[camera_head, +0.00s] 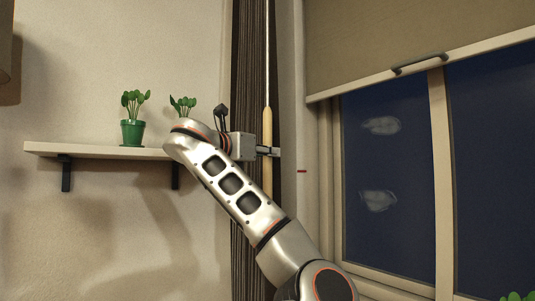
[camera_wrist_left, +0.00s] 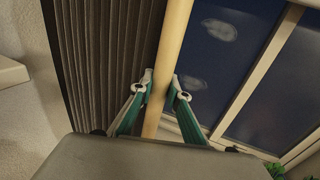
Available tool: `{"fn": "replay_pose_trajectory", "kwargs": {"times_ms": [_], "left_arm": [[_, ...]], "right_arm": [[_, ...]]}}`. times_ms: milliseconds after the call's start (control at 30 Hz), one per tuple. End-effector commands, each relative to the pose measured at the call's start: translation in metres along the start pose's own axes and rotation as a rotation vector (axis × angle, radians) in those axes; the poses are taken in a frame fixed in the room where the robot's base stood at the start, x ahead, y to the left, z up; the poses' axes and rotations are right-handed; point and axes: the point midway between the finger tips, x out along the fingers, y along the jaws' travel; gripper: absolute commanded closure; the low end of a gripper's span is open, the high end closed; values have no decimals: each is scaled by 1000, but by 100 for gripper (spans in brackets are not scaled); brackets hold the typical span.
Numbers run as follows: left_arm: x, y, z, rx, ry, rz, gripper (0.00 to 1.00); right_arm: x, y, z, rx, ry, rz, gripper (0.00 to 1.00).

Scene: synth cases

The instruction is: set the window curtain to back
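The window curtain (camera_head: 246,60) is dark, pleated and gathered in a narrow strip left of the window. It also shows in the left wrist view (camera_wrist_left: 100,50). A pale rod with a thicker wooden lower part (camera_head: 267,125) hangs upright in front of it. My left gripper (camera_head: 268,151) is at this wooden part, and in the left wrist view its two fingers (camera_wrist_left: 160,85) lie on either side of the rod (camera_wrist_left: 172,40) and appear to touch it. Part of the curtain is hidden behind my left arm. My right gripper is in neither view.
The window (camera_head: 390,190) has a partly lowered blind (camera_head: 400,40) with a dark handle (camera_head: 420,64). A wall shelf (camera_head: 95,150) at left holds a plant in a green pot (camera_head: 132,132) and a second plant (camera_head: 183,105). More leaves (camera_head: 520,297) show at bottom right.

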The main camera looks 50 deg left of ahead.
Motion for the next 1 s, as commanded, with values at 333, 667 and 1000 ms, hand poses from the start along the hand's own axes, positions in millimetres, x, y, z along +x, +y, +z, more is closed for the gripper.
{"fn": "replay_pose_trajectory", "kwargs": {"times_ms": [333, 667, 1000], "left_arm": [[16, 55, 3, 0, 1, 2, 100], [28, 85, 1, 1, -1, 0, 100], [27, 85, 1, 2, -2, 3, 66]], "right_arm": [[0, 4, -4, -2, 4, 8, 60], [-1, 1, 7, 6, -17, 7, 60], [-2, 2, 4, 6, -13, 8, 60]]}}
